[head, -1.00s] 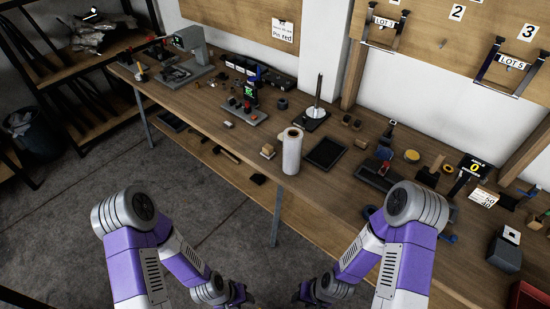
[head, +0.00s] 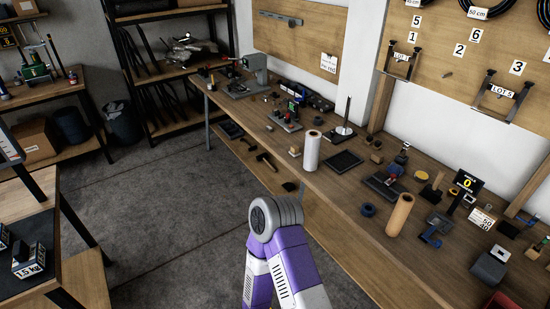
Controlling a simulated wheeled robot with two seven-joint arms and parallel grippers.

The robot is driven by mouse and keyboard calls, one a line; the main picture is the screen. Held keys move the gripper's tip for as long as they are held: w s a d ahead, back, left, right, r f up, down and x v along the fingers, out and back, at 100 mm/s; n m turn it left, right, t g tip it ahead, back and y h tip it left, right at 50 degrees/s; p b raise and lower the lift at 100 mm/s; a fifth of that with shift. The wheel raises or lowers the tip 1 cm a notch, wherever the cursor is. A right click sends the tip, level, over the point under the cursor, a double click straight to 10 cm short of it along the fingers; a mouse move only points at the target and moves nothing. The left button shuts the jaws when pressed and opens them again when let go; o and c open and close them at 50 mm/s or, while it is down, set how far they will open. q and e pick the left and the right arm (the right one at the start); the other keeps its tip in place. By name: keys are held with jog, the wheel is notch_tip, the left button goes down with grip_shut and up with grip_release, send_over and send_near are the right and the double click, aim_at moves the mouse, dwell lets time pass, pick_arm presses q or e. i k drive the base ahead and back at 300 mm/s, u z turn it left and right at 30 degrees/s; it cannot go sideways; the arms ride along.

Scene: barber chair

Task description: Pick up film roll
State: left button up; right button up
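A white upright roll (head: 312,151), which looks like the film roll, stands near the front edge of the long wooden workbench (head: 345,217). A brown upright roll (head: 400,215) stands farther right on the same bench. One of my arms, seemingly the right, rises at the bottom centre with its elbow below the bench edge in the picture. Neither gripper is in the picture, and nothing is seen touching the rolls.
A second table (head: 75,270) stands at left. The floor between is clear.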

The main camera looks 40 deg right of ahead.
aim_at(313, 138)
jog(key=z, duration=0.2)
jog(key=i, duration=1.25)
jog(key=z, duration=1.2)
jog(key=i, duration=1.15)
jog(key=z, duration=1.3)
